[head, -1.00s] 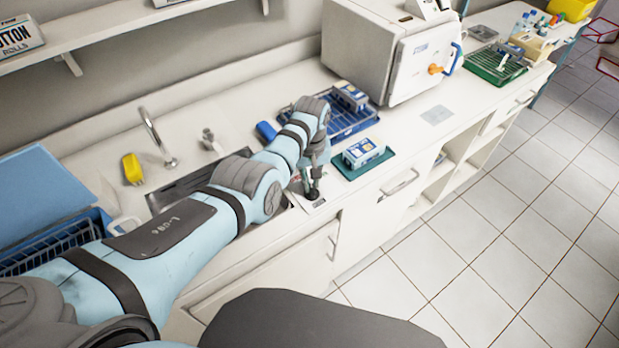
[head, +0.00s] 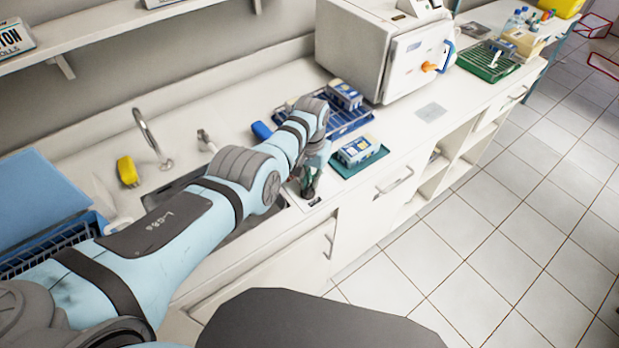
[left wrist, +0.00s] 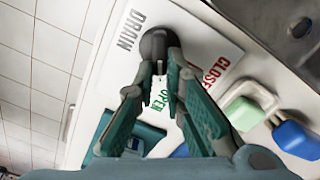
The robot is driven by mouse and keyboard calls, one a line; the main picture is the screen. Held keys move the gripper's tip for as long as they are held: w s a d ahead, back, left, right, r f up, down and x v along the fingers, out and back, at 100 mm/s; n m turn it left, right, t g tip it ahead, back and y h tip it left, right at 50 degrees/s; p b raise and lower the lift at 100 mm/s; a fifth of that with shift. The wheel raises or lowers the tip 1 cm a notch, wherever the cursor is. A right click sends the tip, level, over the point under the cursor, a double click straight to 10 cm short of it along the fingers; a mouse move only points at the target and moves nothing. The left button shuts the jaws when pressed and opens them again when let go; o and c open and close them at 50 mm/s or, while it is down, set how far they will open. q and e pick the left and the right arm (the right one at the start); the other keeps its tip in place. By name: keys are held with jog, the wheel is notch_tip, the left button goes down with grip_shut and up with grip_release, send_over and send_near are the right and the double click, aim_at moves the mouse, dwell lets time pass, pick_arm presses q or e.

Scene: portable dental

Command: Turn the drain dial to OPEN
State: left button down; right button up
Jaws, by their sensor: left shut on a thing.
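The drain dial (left wrist: 154,42) is a dark round knob on a white plate (left wrist: 195,28) marked DRAIN, CLOSED and OPEN. In the left wrist view my left gripper (left wrist: 158,68) has its fingertips closed on the dial's near part. The green OPEN lettering lies just below the dial, between the fingers, and part of it is hidden. The red CLOSED lettering lies to the right of the dial. In the head view my left gripper (head: 308,188) points down at the counter's front edge, and the dial there is mostly hidden.
A steel sink (head: 170,191) lies left of the plate. A teal mat (head: 374,163) with a blue-and-white box (head: 358,150) lies close to the right of the gripper. A blue rack (head: 350,122) stands behind. A blue object (head: 261,130) lies near the sink.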

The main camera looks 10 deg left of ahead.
pick_arm(q)
jog(key=shift+f, duration=0.1)
jog(key=c, duration=1.9)
grip_release()
jog(key=shift+o, duration=1.2)
jog(key=shift+w, duration=0.15)
notch_tip(320, 180, up, 12)
